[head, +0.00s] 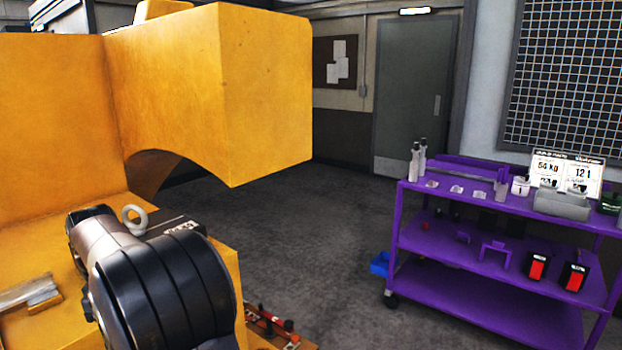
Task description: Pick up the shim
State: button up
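I cannot tell for sure which thing is the shim. A few small pale flat pieces (456,189) lie on the top shelf of the purple cart (440,199) at the right; they are too small to make out. A stack of flat strips (28,294), grey and wood-coloured, lies on the yellow casting (60,322) at the lower left. A black and grey arm part, apparently mine, fills the lower left and hides some of the casting. My gripper is not in view.
A large yellow block (260,95) overhangs at the upper left. A steel lifting eye (135,219) stands behind the arm part. The cart also holds bottles, a grey bin (562,204) and a sign (566,172). A blue bin (380,263) sits beside it. The middle floor is clear.

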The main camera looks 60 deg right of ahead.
aim_at(430, 183)
jog(key=l+z, duration=0.2)
jog(key=z, duration=0.25)
jog(key=l+z, duration=0.2)
jog(key=z, duration=0.25)
jog(key=i+l+z, duration=0.1)
jog(key=z, duration=0.3)
jog(key=i+l, duration=0.25)
jog(key=l, duration=0.3)
jog(key=i+l, duration=0.25)
jog(key=l, duration=0.3)
jog(key=i+l, duration=0.25)
jog(key=l, duration=0.3)
jog(key=i+l, duration=0.2)
jog(key=l, duration=0.4)
jog(key=i+l, duration=0.25)
jog(key=l, duration=0.3)
jog(key=i+l, duration=0.25)
jog(key=l, duration=0.3)
jog(key=i+l, duration=0.25)
jog(key=l, duration=0.3)
jog(key=i+l, duration=0.25)
jog(key=l, duration=0.3)
